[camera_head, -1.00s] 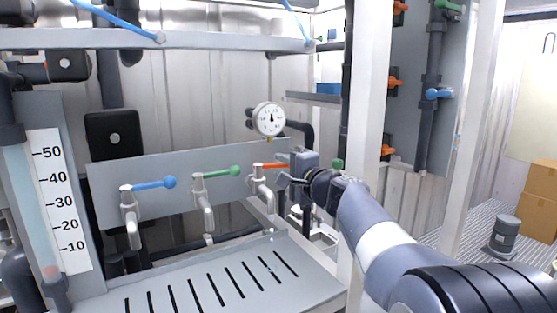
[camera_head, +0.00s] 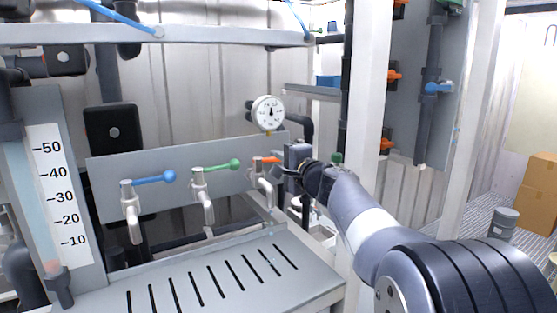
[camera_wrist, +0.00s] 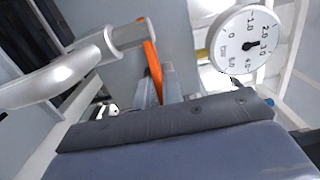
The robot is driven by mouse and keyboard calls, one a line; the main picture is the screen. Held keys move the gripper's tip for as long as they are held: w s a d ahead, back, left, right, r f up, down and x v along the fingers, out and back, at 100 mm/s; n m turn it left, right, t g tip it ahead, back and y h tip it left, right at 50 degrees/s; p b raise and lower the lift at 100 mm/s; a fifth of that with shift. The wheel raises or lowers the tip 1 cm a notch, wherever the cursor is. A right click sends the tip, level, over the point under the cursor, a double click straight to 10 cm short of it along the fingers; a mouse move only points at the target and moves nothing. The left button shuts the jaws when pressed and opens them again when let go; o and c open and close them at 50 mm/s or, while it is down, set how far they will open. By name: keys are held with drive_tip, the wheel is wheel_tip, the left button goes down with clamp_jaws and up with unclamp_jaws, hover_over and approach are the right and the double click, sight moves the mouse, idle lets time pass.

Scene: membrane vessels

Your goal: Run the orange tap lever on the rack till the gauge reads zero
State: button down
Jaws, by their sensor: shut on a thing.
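The orange tap lever (camera_head: 266,160) sits on the right-hand silver tap of the rack panel. In the wrist view the orange lever (camera_wrist: 152,68) runs down between the jaws. My gripper (camera_head: 283,168) is shut on its outer end, which the jaws hide; in the wrist view the gripper (camera_wrist: 160,90) shows only partly. The round white gauge (camera_head: 268,113) is above this tap. In the wrist view the gauge (camera_wrist: 238,62) has a short dark needle that appears to point toward the 2.0 to 3.0 side, away from 0.
A tap with a green lever (camera_head: 222,166) and one with a blue lever (camera_head: 155,179) stand to the left. A slotted grey tray (camera_head: 170,280) lies below. A white post (camera_head: 368,110) rises close behind my arm. A level scale (camera_head: 62,190) is at far left.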

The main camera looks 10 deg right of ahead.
drive_tip(key=shift+f, duration=0.1)
idle(0.3)
drive_tip(key=shift+s+a+f+m+t+h+b, duration=0.15)
drive_tip(key=shift+s+m+t+h+b, duration=0.2)
drive_tip(key=shift+h+b, duration=0.5)
drive_tip(key=shift+s+m+t+h+b, duration=0.15)
drive_tip(key=shift+m+h+b, duration=0.4)
drive_tip(key=shift+h, duration=0.2)
drive_tip(key=shift+s+m+t+h+b, duration=0.15)
drive_tip(key=shift+m+h+b, duration=0.25)
drive_tip(key=shift+m+h, duration=0.25)
drive_tip(key=shift+r, duration=0.2)
drive_tip(key=c, duration=1.5)
unclamp_jaws()
drive_tip(key=shift+c, duration=0.2)
drive_tip(key=shift+s, duration=0.15)
drive_tip(key=s+d, duration=0.1)
drive_tip(key=s, duration=0.9)
drive_tip(key=shift+s+b, duration=0.25)
drive_tip(key=shift+b, duration=0.15)
